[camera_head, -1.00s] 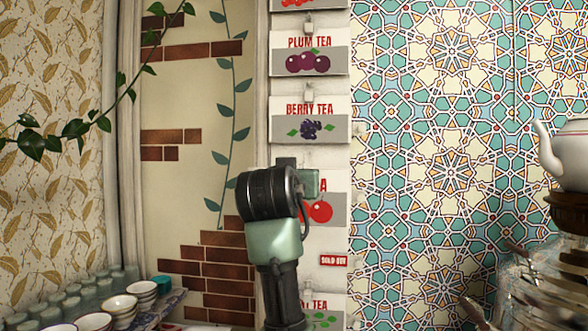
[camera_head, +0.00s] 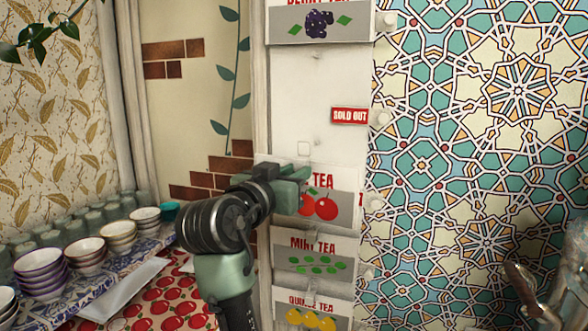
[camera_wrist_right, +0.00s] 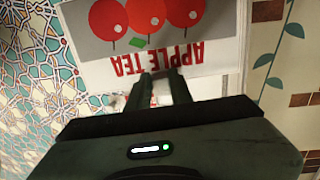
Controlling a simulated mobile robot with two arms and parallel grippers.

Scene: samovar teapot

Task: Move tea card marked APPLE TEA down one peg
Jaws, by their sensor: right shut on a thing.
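The APPLE TEA card (camera_head: 338,212), white and grey with red apples, is in the lower middle of the head view, against the white board. It is below the SOLD OUT tag and just above the MINT TEA card. My right gripper (camera_head: 302,176) is shut on its top edge and hides the word APPLE there. In the right wrist view the card (camera_wrist_right: 205,58) appears upside down with its full title, and the fingertips (camera_wrist_right: 162,76) meet its edge by the lettering. A small pale peg (camera_head: 304,148) shows just above the card. I cannot tell whether the card hangs on a peg. My left gripper is not seen.
The BERRY TEA card (camera_head: 290,30) hangs above, with bare board below it. The SOLD OUT tag (camera_head: 350,116) is at the board's right edge. The MINT TEA card (camera_head: 345,250) and QUINCE TEA card (camera_head: 345,315) hang below. Stacked bowls (camera_head: 88,256) stand at left.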

